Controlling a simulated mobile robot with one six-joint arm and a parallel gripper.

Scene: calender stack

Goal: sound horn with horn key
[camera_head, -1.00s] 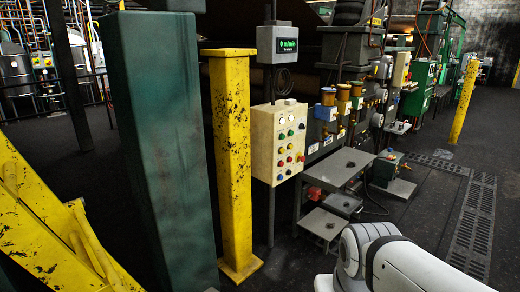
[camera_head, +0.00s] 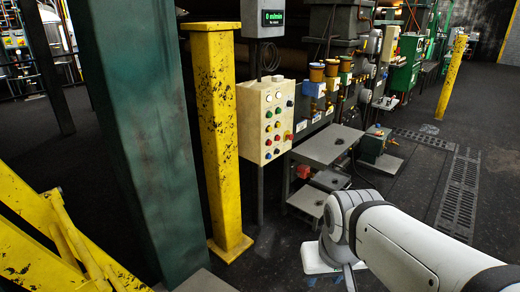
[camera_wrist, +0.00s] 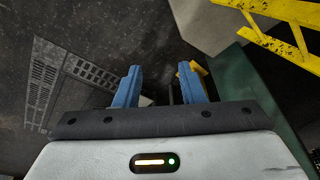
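A cream control box (camera_head: 247,134) with several coloured buttons and knobs stands on a post near the middle of the head view. No button on it can be made out as the horn key, since the labels are too small to read. My gripper shows in the wrist view (camera_wrist: 160,82) with its two blue fingers apart and nothing seen between them. It points over the dark floor, away from the control box, which is not seen in the wrist view. In the head view my white arm is at the lower right, apart from the box.
A yellow post (camera_head: 215,130) stands just left of the control box, and a green column (camera_head: 145,130) stands nearer on the left. Yellow rails (camera_head: 40,235) fill the lower left. A grey table (camera_head: 328,144) is right of the box. Dark floor with a grate (camera_head: 459,195) is open at right.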

